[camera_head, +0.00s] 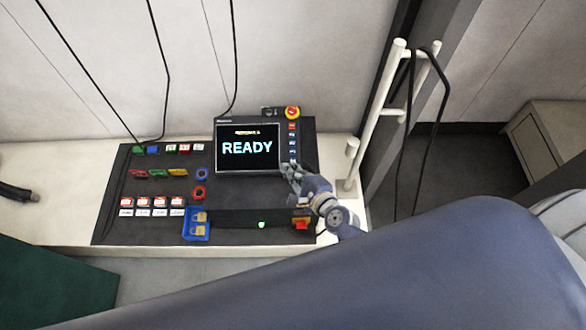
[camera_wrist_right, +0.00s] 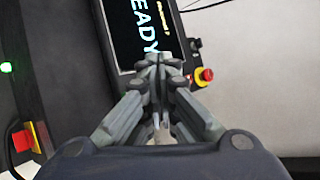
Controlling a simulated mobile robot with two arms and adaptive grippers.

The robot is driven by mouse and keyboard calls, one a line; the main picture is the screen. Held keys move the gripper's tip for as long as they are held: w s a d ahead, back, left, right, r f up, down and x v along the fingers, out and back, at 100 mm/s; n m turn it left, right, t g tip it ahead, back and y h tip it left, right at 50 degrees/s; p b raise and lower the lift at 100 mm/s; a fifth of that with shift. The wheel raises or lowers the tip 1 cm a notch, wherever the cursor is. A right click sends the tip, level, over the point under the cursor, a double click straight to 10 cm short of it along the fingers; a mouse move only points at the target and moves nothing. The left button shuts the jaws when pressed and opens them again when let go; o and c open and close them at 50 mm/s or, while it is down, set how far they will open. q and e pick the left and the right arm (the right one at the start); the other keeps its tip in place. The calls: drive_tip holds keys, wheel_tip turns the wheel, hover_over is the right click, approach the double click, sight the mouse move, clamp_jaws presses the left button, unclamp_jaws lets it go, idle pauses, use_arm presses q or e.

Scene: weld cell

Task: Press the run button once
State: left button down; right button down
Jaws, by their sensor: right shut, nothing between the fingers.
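The control panel (camera_head: 160,222) carries a screen (camera_head: 247,160) that reads READY. A column of small buttons (camera_head: 292,140) runs along the screen's right side. A lit green button (camera_head: 261,225) is on the dark strip below the screen; a green light also shows at the left edge of the wrist view (camera_wrist_right: 7,67). No label on it is legible, so I cannot tell which is the run button. My right gripper (camera_head: 288,170) is shut and empty at the screen's lower right corner. In the wrist view its fingertips (camera_wrist_right: 160,62) overlap the screen's edge; contact is unclear.
A red emergency stop on yellow (camera_head: 292,112) is above the button column. A red-orange switch (camera_head: 301,225) is below my right gripper. Padlocks lie in a blue tray (camera_head: 196,237). A white post rack (camera_head: 372,120) with a cable stands right of the panel.

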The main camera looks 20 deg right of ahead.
drive_tip(key=shift+w+d+f+b, duration=0.15)
drive_tip(key=shift+w+f+b, duration=0.5)
drive_tip(key=shift+f+b, duration=0.65)
drive_tip(key=shift+w+d+f+b, duration=0.2)
drive_tip(key=shift+w+f+b, duration=0.45)
drive_tip(key=shift+f+b, duration=0.7)
drive_tip(key=shift+w+d+f+b, duration=0.15)
drive_tip(key=shift+w+f+b, duration=0.5)
drive_tip(key=shift+f+b, duration=0.65)
drive_tip(key=shift+f, duration=0.2)
drive_tip(key=shift+w+d+f+b, duration=0.1)
drive_tip(key=shift+d+f+b, duration=0.1)
drive_tip(key=shift+b, duration=0.15)
